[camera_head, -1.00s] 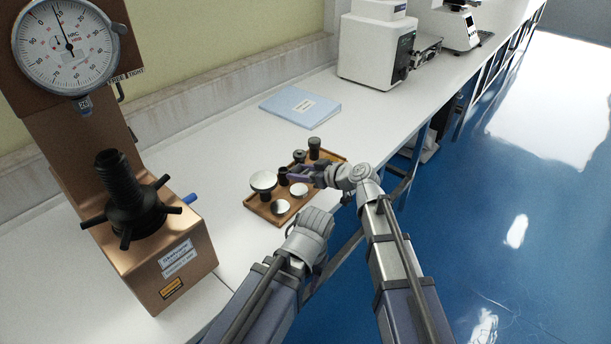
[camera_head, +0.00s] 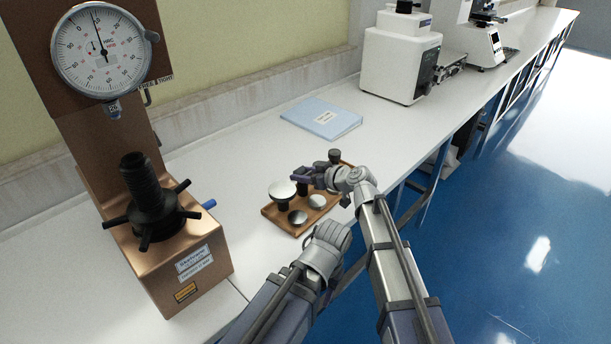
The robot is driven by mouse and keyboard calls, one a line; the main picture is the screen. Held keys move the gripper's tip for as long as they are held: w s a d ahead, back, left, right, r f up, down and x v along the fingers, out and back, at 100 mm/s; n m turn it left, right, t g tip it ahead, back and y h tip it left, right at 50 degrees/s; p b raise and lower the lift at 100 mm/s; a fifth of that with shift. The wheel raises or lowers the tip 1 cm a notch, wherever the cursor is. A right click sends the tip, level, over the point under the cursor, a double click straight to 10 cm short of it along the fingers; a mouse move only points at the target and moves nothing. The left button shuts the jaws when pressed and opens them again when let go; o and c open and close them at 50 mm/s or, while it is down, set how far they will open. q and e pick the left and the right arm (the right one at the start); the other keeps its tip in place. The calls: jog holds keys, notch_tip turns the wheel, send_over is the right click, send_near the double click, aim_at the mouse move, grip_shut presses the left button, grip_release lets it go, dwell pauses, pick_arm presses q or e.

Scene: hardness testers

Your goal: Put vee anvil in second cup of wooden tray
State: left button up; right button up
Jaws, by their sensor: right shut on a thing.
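The wooden tray (camera_head: 280,218) lies on the white bench near its front edge. My right gripper (camera_head: 303,177) is just above the tray, shut on a small dark piece (camera_head: 302,189) that appears to be the vee anvil. The gripper hides much of it, and I cannot tell whether it is clear of the tray. The tray's cups are hard to make out, and the second cup cannot be told apart. My left arm ends in front of the tray, and its gripper fingers are hidden behind the wrist.
A wide silver-topped anvil (camera_head: 282,189), two low silver discs (camera_head: 298,216) (camera_head: 317,201) and a dark knobbed piece (camera_head: 335,156) stand on the tray. A hardness tester (camera_head: 165,235) is at left. A blue folder (camera_head: 322,118) lies behind; bench between is clear.

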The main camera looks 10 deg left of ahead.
jog(key=shift+f+b, duration=0.65)
dwell(0.5)
jog(key=o, duration=1.4)
jog(key=shift+c, duration=0.2)
jog(key=shift+c, duration=1.2)
jog(key=s+d, duration=0.1)
jog(key=d, duration=0.1)
jog(key=s+d, duration=0.1)
jog(key=d, duration=0.1)
jog(key=s+d, duration=0.2)
jog(key=shift+r, duration=0.2)
